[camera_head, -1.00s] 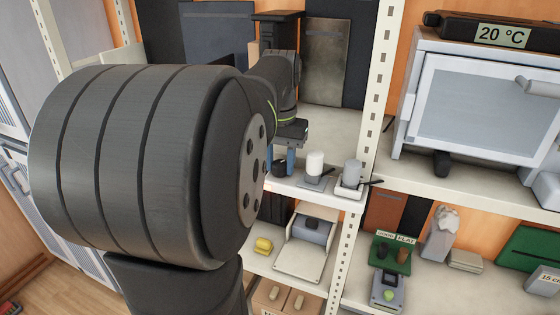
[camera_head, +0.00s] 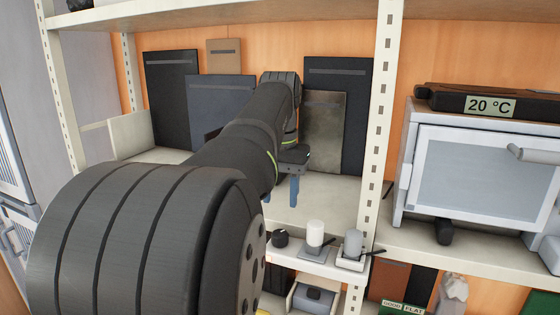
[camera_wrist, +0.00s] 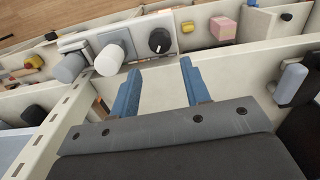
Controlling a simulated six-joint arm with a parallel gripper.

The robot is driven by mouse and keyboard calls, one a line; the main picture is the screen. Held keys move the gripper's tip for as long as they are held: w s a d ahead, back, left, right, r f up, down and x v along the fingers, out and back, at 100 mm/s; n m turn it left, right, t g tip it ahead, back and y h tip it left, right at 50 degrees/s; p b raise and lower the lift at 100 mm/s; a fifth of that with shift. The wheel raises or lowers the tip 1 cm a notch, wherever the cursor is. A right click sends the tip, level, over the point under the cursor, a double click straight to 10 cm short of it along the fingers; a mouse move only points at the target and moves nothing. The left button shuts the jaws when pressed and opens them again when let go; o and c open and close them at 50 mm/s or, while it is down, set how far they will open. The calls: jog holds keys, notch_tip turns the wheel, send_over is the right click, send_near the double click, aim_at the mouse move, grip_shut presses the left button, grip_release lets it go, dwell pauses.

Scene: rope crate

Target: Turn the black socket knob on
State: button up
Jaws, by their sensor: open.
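The black socket knob (camera_head: 280,237) sits on a pale socket plate at the shelf's front edge, left of a white cylinder and a grey cylinder. In the wrist view the black knob (camera_wrist: 159,41) faces the camera with a small white mark on it. My gripper (camera_head: 281,193) is above the knob in the head view, with its blue fingers apart and nothing between them. In the wrist view my gripper (camera_wrist: 160,72) has its open fingertips just short of the knob in the picture, not touching it.
A white cylinder (camera_head: 315,233) and a grey cylinder (camera_head: 354,243) stand close beside the knob. A perforated shelf post (camera_head: 381,110) rises to their right. A grey cabinet with a 20 °C display (camera_head: 490,107) stands further right. Dark panels lean behind my arm.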

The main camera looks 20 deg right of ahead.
notch_tip(320, 180, up, 8)
send_over(280, 232)
jog(key=shift+f, duration=0.15)
dwell(0.5)
notch_tip(280, 232, down, 18)
jog(key=shift+r, duration=0.2)
dwell(0.4)
jog(key=shift+f, duration=0.1)
jog(key=n, duration=1.2)
dwell(2.4)
dwell(0.6)
jog(key=shift+r, duration=0.25)
